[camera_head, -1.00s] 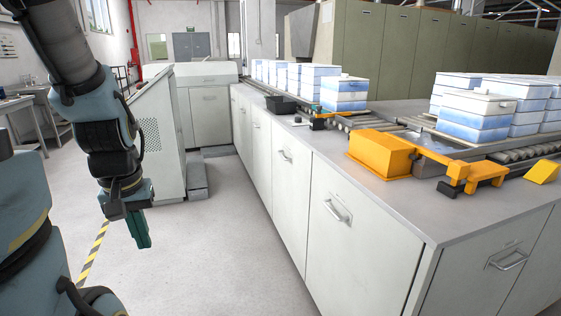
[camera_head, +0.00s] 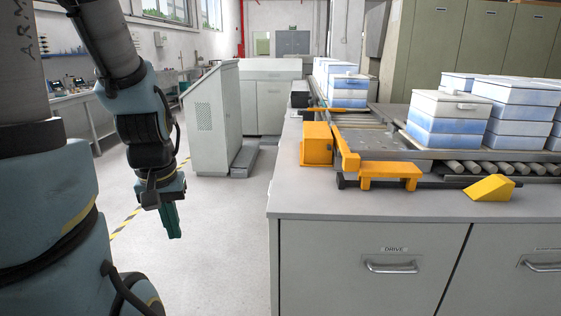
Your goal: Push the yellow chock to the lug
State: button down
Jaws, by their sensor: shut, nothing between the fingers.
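I cannot tell for sure which part is the lug. My gripper (camera_head: 174,228) has green fingers, hangs pointing down over the floor at the left, and is shut and empty. It is far left of the counter and the chock, touching nothing.
The counter (camera_head: 350,202) has a bare front strip and a drawer front marked DRIVE. A yellow box (camera_head: 317,145) and yellow bar stand left of the bracket. Blue-white stacked boxes (camera_head: 436,118) sit on the rollers behind. A grey console (camera_head: 211,118) stands beyond my arm. Floor between is clear.

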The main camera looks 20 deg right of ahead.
aim_at(496, 187)
jog(key=k+l+u, duration=0.1)
jog(key=l, duration=0.3)
jog(key=k+l, duration=0.15)
jog(key=l, duration=0.25)
jog(key=k+l+u, duration=0.15)
jog(key=l, duration=0.25)
jog(key=k+l, duration=0.1)
jog(key=l, duration=0.25)
jog(key=k+l+u, duration=0.15)
jog(key=l, duration=0.25)
jog(key=k+l+u, duration=0.1)
jog(key=l, duration=0.25)
jog(key=k+l, duration=0.2)
jog(key=l, duration=0.15)
jog(key=k+l, duration=0.1)
jog(key=l, duration=0.3)
jog(key=l+u, duration=0.15)
jog(key=l, duration=0.3)
jog(key=k+l, duration=0.15)
jog(key=l, duration=0.25)
jog(key=k+l+u, duration=0.1)
jog(key=l, duration=0.3)
